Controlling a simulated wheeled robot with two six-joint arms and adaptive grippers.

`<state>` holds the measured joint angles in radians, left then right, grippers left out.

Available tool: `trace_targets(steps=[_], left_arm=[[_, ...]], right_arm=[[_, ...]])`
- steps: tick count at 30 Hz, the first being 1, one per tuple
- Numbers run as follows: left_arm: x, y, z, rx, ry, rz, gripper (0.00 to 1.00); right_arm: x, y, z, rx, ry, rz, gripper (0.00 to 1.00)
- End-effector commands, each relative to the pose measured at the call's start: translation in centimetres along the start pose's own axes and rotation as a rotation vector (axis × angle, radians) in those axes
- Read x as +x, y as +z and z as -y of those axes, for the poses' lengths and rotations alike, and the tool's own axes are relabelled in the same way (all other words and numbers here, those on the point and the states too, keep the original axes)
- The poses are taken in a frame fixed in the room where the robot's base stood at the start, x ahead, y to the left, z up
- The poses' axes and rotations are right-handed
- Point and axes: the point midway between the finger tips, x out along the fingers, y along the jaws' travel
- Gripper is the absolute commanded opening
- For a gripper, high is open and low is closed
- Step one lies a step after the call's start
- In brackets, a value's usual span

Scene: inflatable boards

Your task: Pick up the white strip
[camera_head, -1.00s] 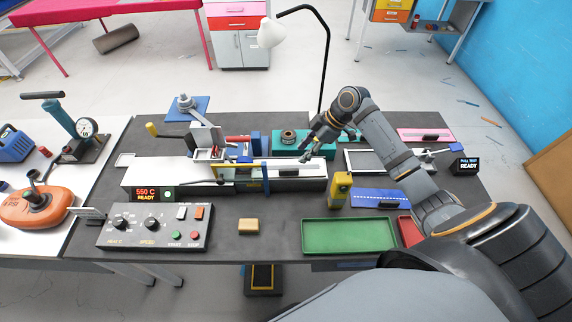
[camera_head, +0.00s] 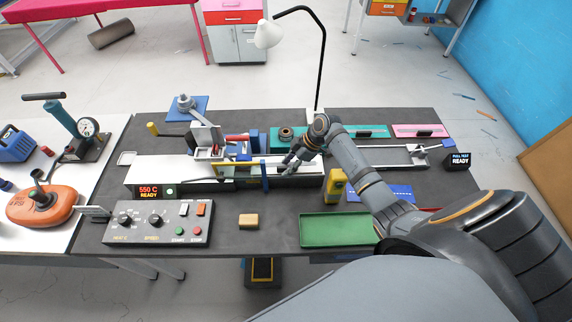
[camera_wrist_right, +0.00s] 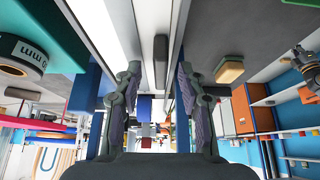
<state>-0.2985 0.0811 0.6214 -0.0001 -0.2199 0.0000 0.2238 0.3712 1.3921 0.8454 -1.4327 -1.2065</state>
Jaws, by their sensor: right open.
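The long white machine (camera_head: 305,181) lies across the middle of the table, with a pale channel along its top. In the right wrist view a pale white band (camera_wrist_right: 147,20) runs away between the fingers, with a dark block (camera_wrist_right: 161,62) on it. I cannot tell whether this band is the white strip or part of the machine. My right gripper (camera_head: 287,161) is over the right part of the machine. Its two fingers stand apart in the right wrist view (camera_wrist_right: 158,82), with nothing clearly held between them. My left gripper is not in view.
A yellow block (camera_head: 335,184) stands at the machine's right end. A green tray (camera_head: 338,230) and a tan block (camera_head: 248,221) lie in front. A teal stand (camera_head: 281,135) is behind, near the black lamp pole (camera_head: 325,65). A control box (camera_head: 150,222) sits at front left.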

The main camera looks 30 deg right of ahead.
Motion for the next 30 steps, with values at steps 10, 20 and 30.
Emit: trace_targets(steps=[10,20,30], left_arm=[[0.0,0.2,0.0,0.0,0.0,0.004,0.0],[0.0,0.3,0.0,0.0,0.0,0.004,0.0],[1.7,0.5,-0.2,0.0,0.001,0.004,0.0]], right_arm=[[0.0,0.0,0.0,0.001,-0.001,0.0,0.0],[-0.1,0.0,0.0,0.001,0.0,0.0,0.0],[-3.8,2.3,-0.1,-0.001,0.003,0.008,0.0]])
